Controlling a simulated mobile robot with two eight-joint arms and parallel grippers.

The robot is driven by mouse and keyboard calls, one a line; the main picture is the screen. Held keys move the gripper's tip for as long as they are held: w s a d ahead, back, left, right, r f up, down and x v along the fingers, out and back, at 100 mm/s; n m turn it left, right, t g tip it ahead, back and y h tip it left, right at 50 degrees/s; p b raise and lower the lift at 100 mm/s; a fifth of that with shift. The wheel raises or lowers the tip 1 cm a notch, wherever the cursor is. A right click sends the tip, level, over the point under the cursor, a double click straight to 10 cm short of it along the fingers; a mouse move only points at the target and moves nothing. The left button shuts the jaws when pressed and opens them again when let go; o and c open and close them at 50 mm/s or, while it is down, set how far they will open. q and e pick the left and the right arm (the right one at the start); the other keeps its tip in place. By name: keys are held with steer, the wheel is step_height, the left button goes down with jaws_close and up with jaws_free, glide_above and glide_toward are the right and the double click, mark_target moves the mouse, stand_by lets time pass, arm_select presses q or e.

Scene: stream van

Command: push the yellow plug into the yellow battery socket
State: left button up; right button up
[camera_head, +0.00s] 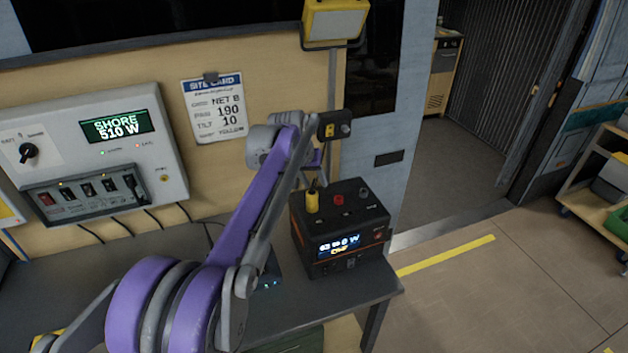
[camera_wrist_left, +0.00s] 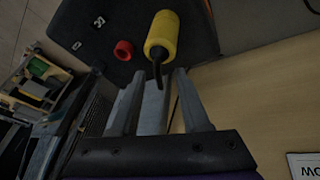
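The yellow plug (camera_head: 312,202) stands upright on top of the black battery box (camera_head: 340,225), at the left of a red socket (camera_head: 338,199). It also shows in the left wrist view (camera_wrist_left: 162,33), with a short black cable end towards my gripper. The yellow socket is hidden; I cannot tell how deep the plug sits. My left gripper (camera_head: 314,178) is just above the plug, pointing down. In the wrist view its fingers (camera_wrist_left: 160,76) are apart, with the cable end between the tips and the yellow body beyond them. My right gripper is in neither view.
The battery box stands near the right end of the dark bench (camera_head: 255,325). The wall with the site card (camera_head: 213,107) is behind the arm. A lamp (camera_head: 335,22) hangs above. A shore power panel (camera_head: 100,150) is at the left.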

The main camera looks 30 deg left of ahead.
arm_select(q)
steer(key=v, duration=1)
steer(key=shift+r, duration=0.4)
steer(key=shift+s, duration=0.15)
steer(key=s+d+f+m, duration=0.2)
steer(key=s+d+f, duration=0.6)
steer(key=s, duration=0.5)
steer(key=s+d+f+m, duration=0.2)
steer(key=s+d+f, duration=0.6)
steer(key=s+f, duration=0.5)
steer(key=shift+s+d+f+t+y, duration=0.2)
steer(key=shift+d+f+t+y, duration=0.05)
steer(key=shift+d+t+y, duration=0.1)
